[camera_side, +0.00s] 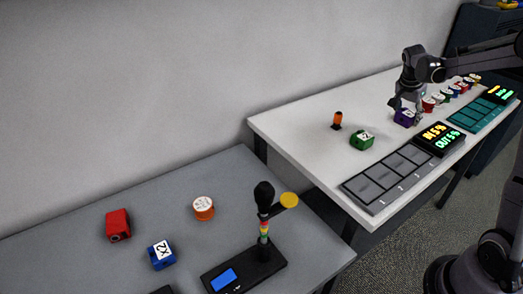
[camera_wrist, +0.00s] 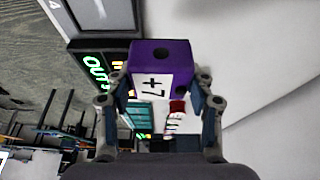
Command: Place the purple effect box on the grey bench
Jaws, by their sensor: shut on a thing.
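The purple effect box (camera_side: 404,118) is at the white table, just below my gripper (camera_side: 405,103) in the side view. In the wrist view the purple box (camera_wrist: 160,62) sits between my two fingers (camera_wrist: 160,103), with a white label reading "+7" on the side facing the camera. My gripper is shut on it. The side view is too small to tell whether the box touches the white table. The grey bench (camera_side: 80,215) is at the lower left of the side view, apart from the white table.
The grey bench holds a red box (camera_side: 118,225), a blue box (camera_side: 161,255), an orange spool (camera_side: 203,208) and a dark stand (camera_side: 262,235). The white table (camera_side: 300,120) holds a green box (camera_side: 361,140), an orange-capped item (camera_side: 337,120), a grey slotted tray (camera_side: 345,184) and a lit display (camera_side: 438,138).

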